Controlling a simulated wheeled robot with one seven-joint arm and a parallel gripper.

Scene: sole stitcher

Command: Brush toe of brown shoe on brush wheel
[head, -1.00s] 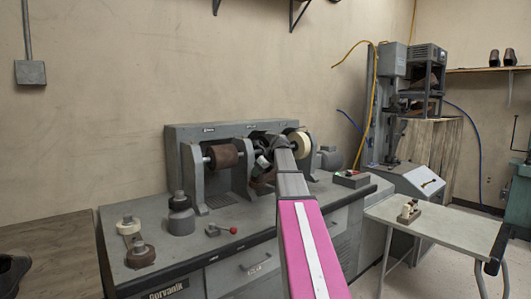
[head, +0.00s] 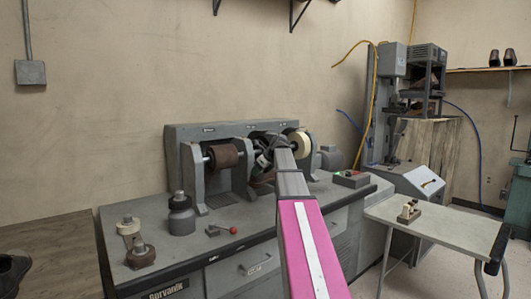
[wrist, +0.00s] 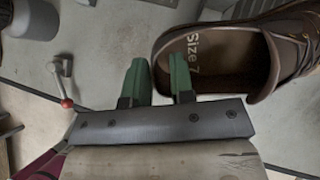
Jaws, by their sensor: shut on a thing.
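The brown shoe (wrist: 290,40) fills the upper right of the wrist view, with its opening and "Size 7" insole facing the camera. My gripper (wrist: 158,78) has two green fingers and is shut on the shoe's rim, one finger on each side of its wall. In the head view the shoe (head: 262,179) is a small dark shape below my gripper (head: 264,160), mostly hidden by my arm, at the middle of the wheel machine. A brown roller wheel (head: 223,156) is left of it and a cream wheel (head: 299,144) right. Any wheel directly behind the gripper is hidden. The toe and its contact cannot be told.
The grey bench (head: 200,250) holds a red-knobbed lever (head: 233,230), grey container (head: 181,215) and small pots at left. Grey wheel supports (head: 194,180) crowd the shoe. A side table (head: 440,225) stands at right; the bench front is fairly clear.

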